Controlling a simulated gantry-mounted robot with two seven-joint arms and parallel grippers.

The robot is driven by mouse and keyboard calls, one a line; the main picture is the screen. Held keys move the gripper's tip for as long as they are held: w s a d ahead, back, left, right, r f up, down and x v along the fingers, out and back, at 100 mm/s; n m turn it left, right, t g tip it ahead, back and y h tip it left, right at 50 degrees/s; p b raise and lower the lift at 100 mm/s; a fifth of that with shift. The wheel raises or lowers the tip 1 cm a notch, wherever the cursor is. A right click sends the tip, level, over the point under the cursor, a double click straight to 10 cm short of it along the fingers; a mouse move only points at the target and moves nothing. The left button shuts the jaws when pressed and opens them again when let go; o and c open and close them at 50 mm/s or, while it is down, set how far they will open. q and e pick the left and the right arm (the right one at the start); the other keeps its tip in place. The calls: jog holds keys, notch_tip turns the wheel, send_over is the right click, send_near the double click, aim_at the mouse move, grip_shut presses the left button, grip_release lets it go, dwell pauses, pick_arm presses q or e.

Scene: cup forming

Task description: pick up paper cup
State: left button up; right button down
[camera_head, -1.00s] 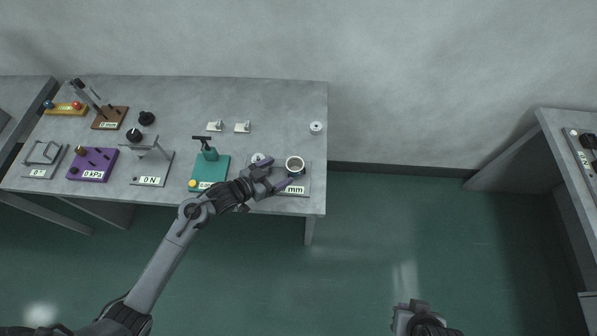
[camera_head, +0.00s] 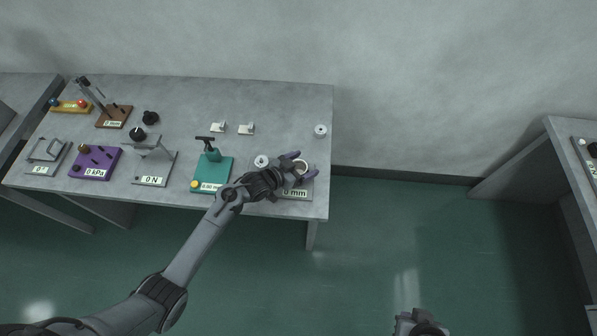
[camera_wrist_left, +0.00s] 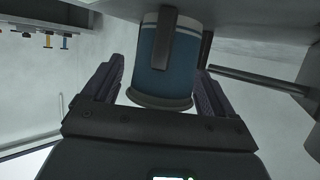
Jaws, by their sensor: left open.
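The paper cup (camera_head: 301,165), with a pale rim and dark inside, is upright on a grey gauge stand (camera_head: 297,194) marked "mm" at the table's right front. In the left wrist view the cup (camera_wrist_left: 182,62) has a blue body and a light rim. My left gripper (camera_head: 303,162) is open, with one purple finger on each side of the cup. In the left wrist view the fingers (camera_wrist_left: 160,85) flank the cup, with a visible gap at the left finger; contact at the right one is unclear. My right gripper (camera_head: 420,322) is partly visible at the bottom edge.
A round white piece (camera_head: 261,161) is just left of the cup, and a teal press (camera_head: 212,173) stands further left. A white round part (camera_head: 320,131) lies behind. In the left wrist view a dark rod (camera_wrist_left: 258,80) runs beside the cup.

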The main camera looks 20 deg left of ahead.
pick_arm(q)
jog(key=c, duration=1.1)
jog(key=shift+o, duration=0.2)
jog(key=shift+r, duration=0.1)
